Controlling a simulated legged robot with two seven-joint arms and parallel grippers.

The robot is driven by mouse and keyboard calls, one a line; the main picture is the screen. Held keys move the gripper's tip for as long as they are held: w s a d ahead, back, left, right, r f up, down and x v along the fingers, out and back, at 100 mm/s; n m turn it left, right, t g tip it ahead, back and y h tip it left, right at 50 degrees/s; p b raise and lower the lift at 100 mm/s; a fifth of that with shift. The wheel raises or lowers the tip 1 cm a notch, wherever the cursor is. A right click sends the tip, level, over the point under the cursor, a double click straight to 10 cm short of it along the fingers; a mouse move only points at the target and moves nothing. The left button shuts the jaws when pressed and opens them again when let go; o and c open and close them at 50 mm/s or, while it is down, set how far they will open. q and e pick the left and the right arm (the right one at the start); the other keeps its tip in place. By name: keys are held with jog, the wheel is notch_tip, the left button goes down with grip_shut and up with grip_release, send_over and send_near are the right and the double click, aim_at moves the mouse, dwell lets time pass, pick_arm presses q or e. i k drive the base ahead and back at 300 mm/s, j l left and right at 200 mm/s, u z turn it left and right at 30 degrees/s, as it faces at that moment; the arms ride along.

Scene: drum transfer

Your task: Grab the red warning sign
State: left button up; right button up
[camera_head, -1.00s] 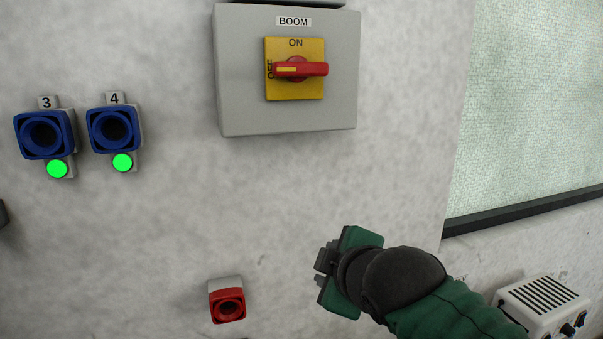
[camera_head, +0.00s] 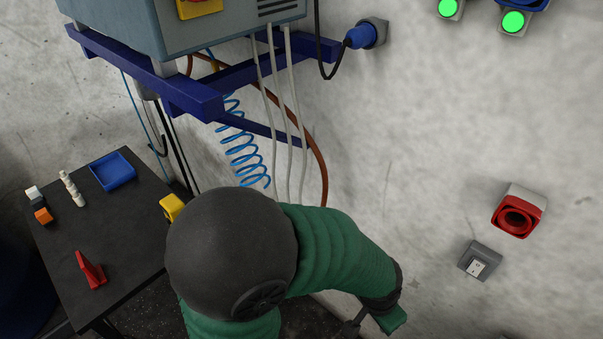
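The red warning sign (camera_head: 91,271) stands on the black table (camera_head: 128,215) at the lower left, near the table's front part. It looks like a small folded red piece. My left arm crosses the lower middle of the view, its elbow to the right of the table. My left gripper (camera_head: 375,322) is at the bottom edge, partly cut off, far to the right of the sign and apart from it. Whether it is open cannot be seen. My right gripper is not in view.
A blue bracket (camera_head: 190,95) with a grey box, cables and a coiled blue hose hangs on the wall beyond.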

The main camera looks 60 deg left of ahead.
aim_at(96, 276)
jog(key=k+u, duration=0.1)
jog(key=u, duration=3.45)
jog(key=i+j+z, duration=0.1)
jog(key=i+j, duration=0.15)
jog(key=i+j+z, duration=0.1)
jog(key=j, duration=0.3)
jog(key=i+j+z, duration=0.15)
jog(key=i+j, duration=0.15)
jog(key=i+j+z, duration=0.1)
jog(key=j, duration=0.3)
jog(key=i+j+z, duration=0.1)
jog(key=i+j, duration=0.15)
jog(key=j, duration=0.15)
jog(key=i+j+z, duration=0.1)
jog(key=j, duration=0.3)
jog(key=i+j+z, duration=0.1)
jog(key=i+j, duration=0.15)
jog(key=j, duration=0.15)
